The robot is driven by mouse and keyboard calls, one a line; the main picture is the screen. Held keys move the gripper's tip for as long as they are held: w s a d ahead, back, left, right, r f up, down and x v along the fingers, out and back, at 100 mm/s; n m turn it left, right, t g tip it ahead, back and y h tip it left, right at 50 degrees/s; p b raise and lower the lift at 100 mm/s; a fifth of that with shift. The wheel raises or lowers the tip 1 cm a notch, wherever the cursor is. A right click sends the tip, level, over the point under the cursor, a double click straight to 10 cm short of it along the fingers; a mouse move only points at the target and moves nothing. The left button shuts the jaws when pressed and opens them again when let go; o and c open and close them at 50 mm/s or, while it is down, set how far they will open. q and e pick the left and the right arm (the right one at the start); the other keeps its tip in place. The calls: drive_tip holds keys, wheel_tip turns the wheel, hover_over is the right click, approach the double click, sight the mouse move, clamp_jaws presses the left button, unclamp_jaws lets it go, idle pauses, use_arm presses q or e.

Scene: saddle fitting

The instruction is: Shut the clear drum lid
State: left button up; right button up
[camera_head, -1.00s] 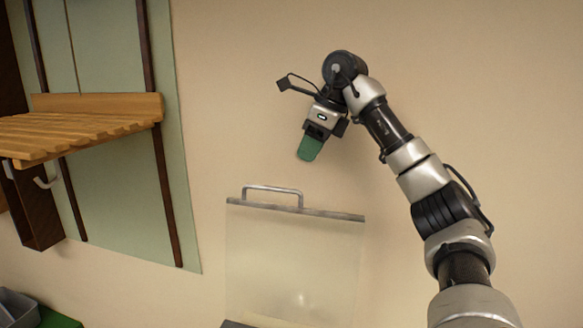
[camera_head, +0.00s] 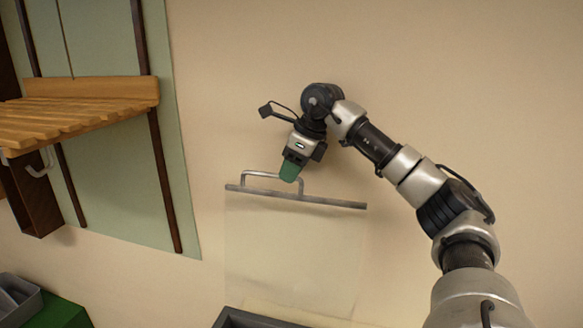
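The clear drum lid (camera_head: 290,250) stands raised, nearly upright, in front of the wall. A grey metal strip runs along its top edge, with a grey bar handle (camera_head: 262,174) on it. The dark rim of the drum (camera_head: 235,318) shows below at the bottom edge; most of the drum is out of frame. My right gripper (camera_head: 290,172) points down with its green fingertips at the right end of the handle, overlapping it in the picture. I cannot tell whether it touches the handle or whether its fingers are apart. My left gripper is not in view.
A slatted wooden shelf (camera_head: 75,115) is on the wall at the left, with a pale hook (camera_head: 40,167) under it. A grey bin (camera_head: 18,300) and a green surface (camera_head: 62,312) are at the lower left. The wall around the lid is bare.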

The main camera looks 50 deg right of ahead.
drive_tip(key=shift+a, duration=0.15)
drive_tip(key=shift+f, duration=0.1)
drive_tip(key=shift+c, duration=0.5)
clamp_jaws()
